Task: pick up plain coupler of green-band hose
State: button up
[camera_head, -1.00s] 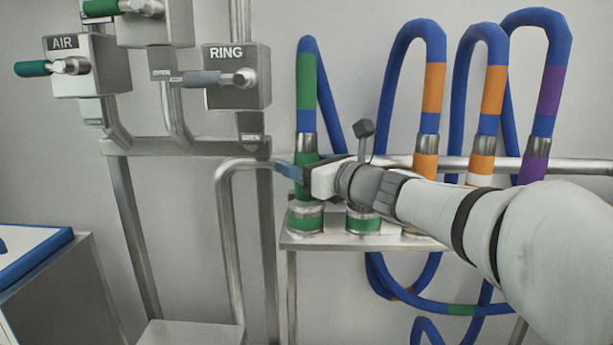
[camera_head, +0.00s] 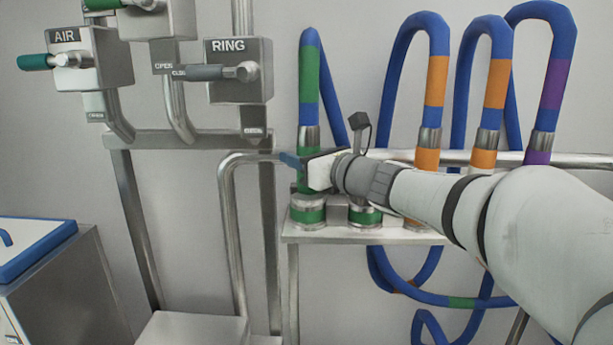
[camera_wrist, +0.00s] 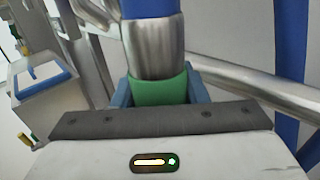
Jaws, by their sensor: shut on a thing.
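The green-band hose (camera_head: 309,75) is blue with a green band and hangs in a loop at the left of the row. Its end has a metal sleeve (camera_head: 309,138) and below it a plain green coupler (camera_head: 308,157). The sleeve and coupler also show in the wrist view, with the coupler (camera_wrist: 158,91) upright. My gripper (camera_wrist: 159,92) is shut on the coupler, one blue finger on each side. In the head view my gripper (camera_head: 293,164) partly hides the coupler. The coupler's lower end stands over a green-banded socket (camera_head: 308,212); I cannot tell whether they touch.
Two orange-band hoses (camera_head: 437,80) (camera_head: 497,86) and a purple-band hose (camera_head: 553,85) hang to the right. A steel shelf (camera_head: 345,237) carries the sockets. A horizontal rail (camera_head: 585,167) runs behind. Valve boxes (camera_head: 240,68) are at the upper left.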

jog(key=shift+r, duration=0.1)
jog(key=shift+c, duration=0.5)
jog(key=shift+r, duration=0.6)
notch_tip(320, 180, up, 27)
jog(key=p, duration=0.4)
jog(key=shift+f+p, duration=0.15)
jog(key=shift+p, duration=0.15)
